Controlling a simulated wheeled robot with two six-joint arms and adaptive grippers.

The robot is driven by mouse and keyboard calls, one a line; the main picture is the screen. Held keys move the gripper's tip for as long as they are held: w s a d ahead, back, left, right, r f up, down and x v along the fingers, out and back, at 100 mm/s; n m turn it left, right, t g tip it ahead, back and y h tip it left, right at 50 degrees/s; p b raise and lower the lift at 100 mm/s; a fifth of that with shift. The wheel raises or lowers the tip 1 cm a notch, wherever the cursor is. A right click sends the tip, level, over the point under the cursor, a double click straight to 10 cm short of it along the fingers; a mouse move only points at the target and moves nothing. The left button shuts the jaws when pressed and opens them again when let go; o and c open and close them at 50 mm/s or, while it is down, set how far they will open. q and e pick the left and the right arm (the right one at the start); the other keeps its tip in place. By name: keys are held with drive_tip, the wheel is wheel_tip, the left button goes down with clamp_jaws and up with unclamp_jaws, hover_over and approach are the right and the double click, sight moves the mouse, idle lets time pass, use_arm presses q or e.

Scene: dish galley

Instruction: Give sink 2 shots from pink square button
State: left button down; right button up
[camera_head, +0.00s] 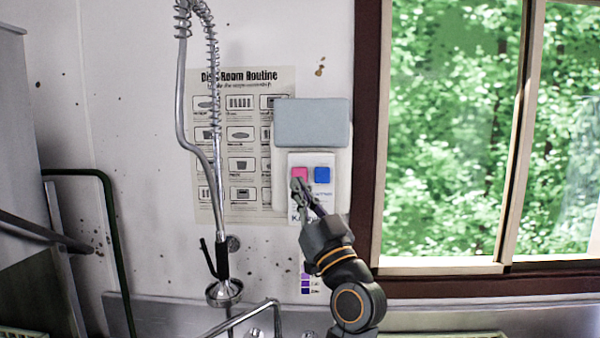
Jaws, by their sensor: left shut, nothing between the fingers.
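The pink square button (299,173) is on a white wall panel (325,160), beside a blue square button (322,175) to its right. My left gripper (298,186) is shut and empty, with its fingertips at the lower part of the pink button in the picture. I cannot tell whether they touch it. The gripper covers part of the panel below the buttons. The sink shows only at the bottom edge, around the metal faucet pipe (240,318); its basin is out of view. My right gripper is not in view.
A grey-blue box (312,123) sits on the wall just above the buttons. A spray hose with a metal spray head (224,291) hangs to the left, in front of a poster (240,205). A window with a dark frame (367,120) is to the right.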

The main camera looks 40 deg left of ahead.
sight(294, 168)
use_arm(q)
drive_tip(key=w+a, duration=0.4)
drive_tip(key=shift+w+a, duration=0.15)
drive_tip(key=shift+w, duration=0.25)
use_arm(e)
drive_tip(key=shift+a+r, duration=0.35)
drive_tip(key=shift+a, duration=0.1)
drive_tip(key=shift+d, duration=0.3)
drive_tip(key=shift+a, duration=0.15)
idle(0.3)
use_arm(q)
drive_tip(key=shift+w+a+b, duration=0.3)
drive_tip(key=shift+w+b, duration=0.05)
drive_tip(key=shift+b, duration=0.35)
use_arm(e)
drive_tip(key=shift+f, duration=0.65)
